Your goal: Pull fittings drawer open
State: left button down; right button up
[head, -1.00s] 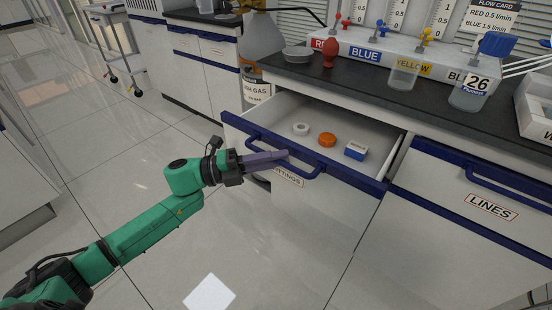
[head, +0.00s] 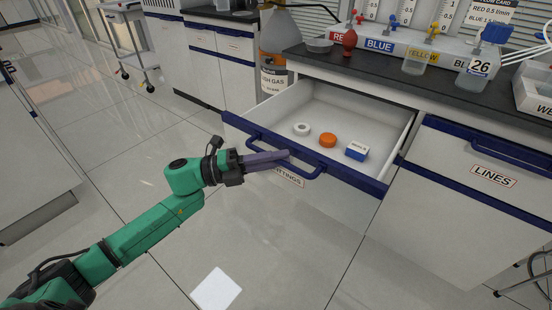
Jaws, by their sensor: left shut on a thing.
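The fittings drawer (head: 311,200) stands open in the head view, its white front carrying a partly hidden label (head: 288,177). Its blue bar handle (head: 315,169) runs along the blue top edge. My left gripper (head: 285,156) is shut on the handle near its left part, and its fingers hide that stretch of it. Inside the drawer lie a white ring (head: 301,129), an orange round piece (head: 327,140) and a small blue and white box (head: 357,151). My right gripper is not in view.
The closed LINES drawer (head: 470,150) is to the right. The dark counter (head: 400,87) above holds a red bulb (head: 349,42), cups and colour-labelled valves. A gas cylinder (head: 278,50) stands behind the drawer's left side.

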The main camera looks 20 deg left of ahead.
pick_arm(q)
jog(key=c, duration=0.8)
grip_release()
jog(key=shift+c, duration=0.2)
jog(key=v, duration=1.4)
jog(key=shift+a, duration=0.3)
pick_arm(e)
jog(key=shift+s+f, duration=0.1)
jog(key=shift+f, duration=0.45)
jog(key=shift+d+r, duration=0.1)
